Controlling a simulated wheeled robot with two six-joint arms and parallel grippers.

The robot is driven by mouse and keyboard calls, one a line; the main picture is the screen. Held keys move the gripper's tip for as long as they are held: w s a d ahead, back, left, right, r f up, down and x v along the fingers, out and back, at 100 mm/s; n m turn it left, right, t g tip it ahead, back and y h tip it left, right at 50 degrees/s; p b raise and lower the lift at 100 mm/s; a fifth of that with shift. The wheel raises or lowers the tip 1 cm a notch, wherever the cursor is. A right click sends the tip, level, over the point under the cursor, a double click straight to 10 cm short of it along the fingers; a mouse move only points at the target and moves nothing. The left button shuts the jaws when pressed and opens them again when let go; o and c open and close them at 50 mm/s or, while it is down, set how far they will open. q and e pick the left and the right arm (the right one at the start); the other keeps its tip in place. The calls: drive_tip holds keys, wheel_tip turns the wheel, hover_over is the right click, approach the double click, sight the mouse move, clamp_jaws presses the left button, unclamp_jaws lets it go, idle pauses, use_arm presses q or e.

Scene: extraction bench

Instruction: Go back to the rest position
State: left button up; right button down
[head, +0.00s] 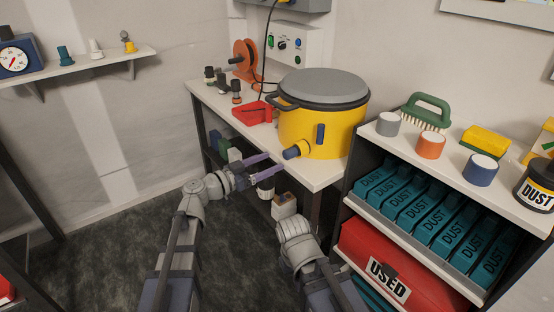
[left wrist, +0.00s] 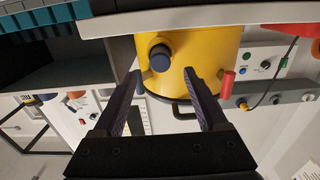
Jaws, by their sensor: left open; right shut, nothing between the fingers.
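My left gripper (head: 275,166) is open and empty, in front of the bench edge and just below the yellow extractor drum (head: 340,128). In the left wrist view its two dark fingers (left wrist: 163,76) stand apart with nothing between them. The drum (left wrist: 195,48) with its blue-ended port (left wrist: 160,57) shows beyond the fingers, apart from them. My right gripper (head: 285,205) is lower, in front of the bench's lower part. It is shut with nothing held, though its fingertips are hard to make out.
The bench (head: 312,175) carries a red tray (head: 252,112), an orange reel (head: 245,58) and small dark-capped bottles. A shelf unit (head: 390,145) on the right holds teal DUST boxes (head: 430,215) and a red USED bin (head: 400,270). The floor (head: 110,235) at left is clear.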

use_arm(q)
drive_tip(key=shift+s+a, duration=0.2)
drive_tip(key=shift+a, duration=0.1)
